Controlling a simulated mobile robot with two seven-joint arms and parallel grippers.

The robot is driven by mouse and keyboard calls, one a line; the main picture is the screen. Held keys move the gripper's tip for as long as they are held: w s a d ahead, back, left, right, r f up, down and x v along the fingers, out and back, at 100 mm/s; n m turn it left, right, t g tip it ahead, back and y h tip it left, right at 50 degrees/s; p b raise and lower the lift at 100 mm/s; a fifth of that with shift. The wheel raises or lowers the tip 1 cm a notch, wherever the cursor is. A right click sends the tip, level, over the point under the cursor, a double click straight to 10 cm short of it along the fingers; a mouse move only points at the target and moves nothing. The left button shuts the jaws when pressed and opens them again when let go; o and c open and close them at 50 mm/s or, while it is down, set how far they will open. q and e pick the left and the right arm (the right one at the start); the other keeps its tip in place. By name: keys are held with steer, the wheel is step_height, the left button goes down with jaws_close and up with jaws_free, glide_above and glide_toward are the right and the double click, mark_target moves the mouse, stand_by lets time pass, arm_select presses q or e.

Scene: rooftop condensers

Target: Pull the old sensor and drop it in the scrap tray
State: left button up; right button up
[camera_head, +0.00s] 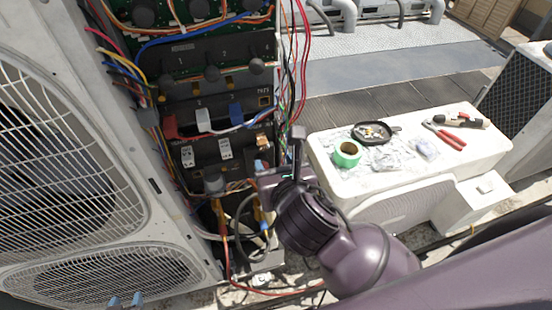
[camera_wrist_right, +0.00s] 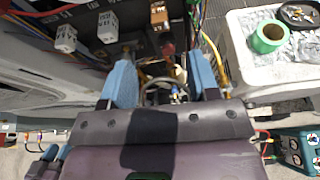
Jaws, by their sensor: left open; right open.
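My right gripper (camera_wrist_right: 163,75) is open, its blue fingers apart in front of the open condenser panel. Between and beyond the fingers are a grey looped cable and small fittings; I cannot tell which is the old sensor. In the head view my right gripper (camera_head: 262,218) is at the panel's lower right, partly hidden by my wrist. My left gripper (camera_head: 125,301) shows only its blue fingertips at the bottom edge, apart and empty. A round black dish (camera_head: 391,131) holding small bits sits on the white ledge and may be the scrap tray; it also shows in the right wrist view (camera_wrist_right: 313,22).
Green tape (camera_head: 347,154), red-handled pliers (camera_head: 447,137) and crumpled clear plastic lie on the white ledge (camera_head: 330,181). Loose wires hang around the panel. White terminal blocks (camera_head: 225,149) sit above my right gripper. A teal instrument (camera_wrist_right: 297,150) stands at lower right in the wrist view.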

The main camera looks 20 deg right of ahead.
mark_target(264, 145)
steer(key=shift+x, duration=5.35)
steer(key=shift+w+r, duration=0.1)
steer(key=shift+r, duration=0.05)
jaws_close()
